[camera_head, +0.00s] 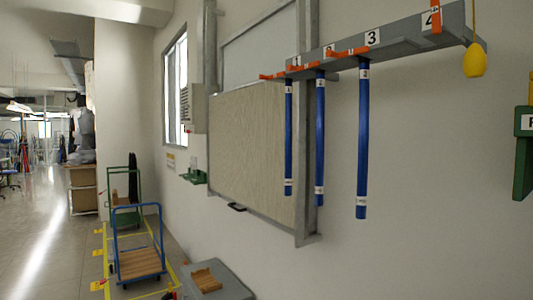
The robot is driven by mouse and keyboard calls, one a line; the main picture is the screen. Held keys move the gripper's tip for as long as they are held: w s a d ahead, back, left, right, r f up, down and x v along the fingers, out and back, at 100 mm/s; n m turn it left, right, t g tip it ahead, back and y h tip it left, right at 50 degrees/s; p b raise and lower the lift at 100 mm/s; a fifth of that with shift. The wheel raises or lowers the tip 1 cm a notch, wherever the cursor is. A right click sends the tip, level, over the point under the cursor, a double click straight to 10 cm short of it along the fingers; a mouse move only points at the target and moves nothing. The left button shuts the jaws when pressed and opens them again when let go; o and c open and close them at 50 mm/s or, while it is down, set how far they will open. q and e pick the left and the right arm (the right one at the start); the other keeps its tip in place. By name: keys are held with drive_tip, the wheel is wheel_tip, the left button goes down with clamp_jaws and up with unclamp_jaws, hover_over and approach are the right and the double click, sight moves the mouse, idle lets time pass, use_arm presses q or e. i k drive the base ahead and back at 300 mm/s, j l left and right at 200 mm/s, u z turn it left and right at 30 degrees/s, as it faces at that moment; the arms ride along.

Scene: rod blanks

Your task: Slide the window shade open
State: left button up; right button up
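The window shade (255,155) is a beige, finely textured panel in a grey metal frame on the wall. It covers the lower part of the frame. A paler grey-white pane (262,50) shows above it. A small dark handle (237,207) sits at the shade's lower edge. Blue rods partly hide the right side of the frame. Neither of my grippers is in view.
A yellow pendant (475,60) hangs at right. A grey box (220,282) and a blue cart (137,245) stand below left.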

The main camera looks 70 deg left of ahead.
sight(247, 121)
drive_tip(key=u, duration=2.4)
drive_tip(key=i+j+u, duration=0.1)
drive_tip(key=i+j, duration=0.2)
drive_tip(key=i, duration=0.3)
drive_tip(key=i+j+u, duration=0.1)
drive_tip(key=i+j, duration=0.15)
drive_tip(key=i, duration=0.4)
drive_tip(key=i+j+u, duration=0.1)
drive_tip(key=i, duration=0.5)
drive_tip(key=i+j+u, duration=0.1)
drive_tip(key=i+j, duration=0.15)
drive_tip(key=i, duration=0.4)
